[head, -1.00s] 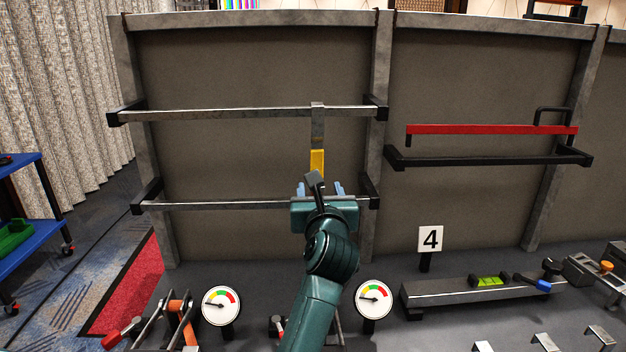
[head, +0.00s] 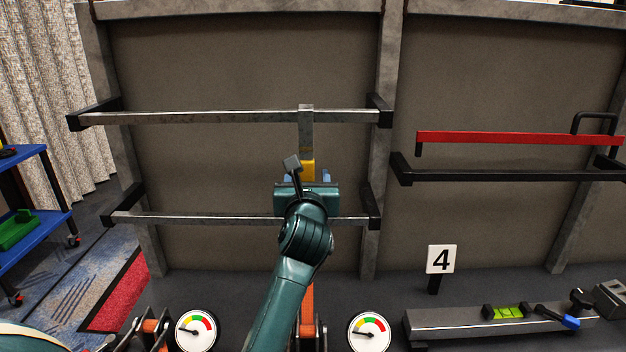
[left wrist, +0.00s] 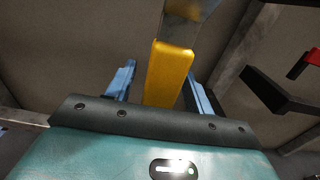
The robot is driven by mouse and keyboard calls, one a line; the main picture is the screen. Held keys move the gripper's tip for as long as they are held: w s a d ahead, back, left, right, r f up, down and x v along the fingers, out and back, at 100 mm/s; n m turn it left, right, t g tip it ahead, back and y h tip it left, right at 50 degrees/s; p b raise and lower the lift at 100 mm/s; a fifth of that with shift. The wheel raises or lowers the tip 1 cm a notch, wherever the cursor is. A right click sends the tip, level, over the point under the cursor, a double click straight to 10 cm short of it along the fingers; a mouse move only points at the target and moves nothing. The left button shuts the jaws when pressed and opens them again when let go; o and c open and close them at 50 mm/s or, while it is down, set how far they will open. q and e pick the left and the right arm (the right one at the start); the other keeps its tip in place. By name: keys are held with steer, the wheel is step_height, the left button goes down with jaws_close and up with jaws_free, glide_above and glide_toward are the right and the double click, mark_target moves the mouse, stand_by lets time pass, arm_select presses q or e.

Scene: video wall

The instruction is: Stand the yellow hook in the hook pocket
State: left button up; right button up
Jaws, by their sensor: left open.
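The yellow hook (head: 307,166) hangs from the upper grey rail (head: 230,116) by its grey metal top, with its yellow part at the lower end. My left gripper (head: 308,176) is at the yellow part, in front of the wall panel. In the left wrist view the yellow hook (left wrist: 168,75) stands between the two blue fingers, which are open, with gaps on both sides. Its lower end is hidden behind the gripper body. I cannot make out the hook pocket. My right gripper is not in view.
A lower grey rail (head: 210,217) runs behind my left gripper. To the right, a red bar (head: 510,138) lies over a black rail (head: 490,177).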

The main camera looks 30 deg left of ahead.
mark_target(306, 170)
arm_select(q)
steer(key=shift+s, duration=0.1)
steer(key=shift+c, duration=0.8)
steer(key=c, duration=0.9)
steer(key=o, duration=0.5)
steer(key=shift+r, duration=0.1)
steer(key=c, duration=0.4)
steer(key=shift+r+p, duration=1.6)
steer(key=shift+p, duration=0.25)
steer(key=shift+c, duration=0.2)
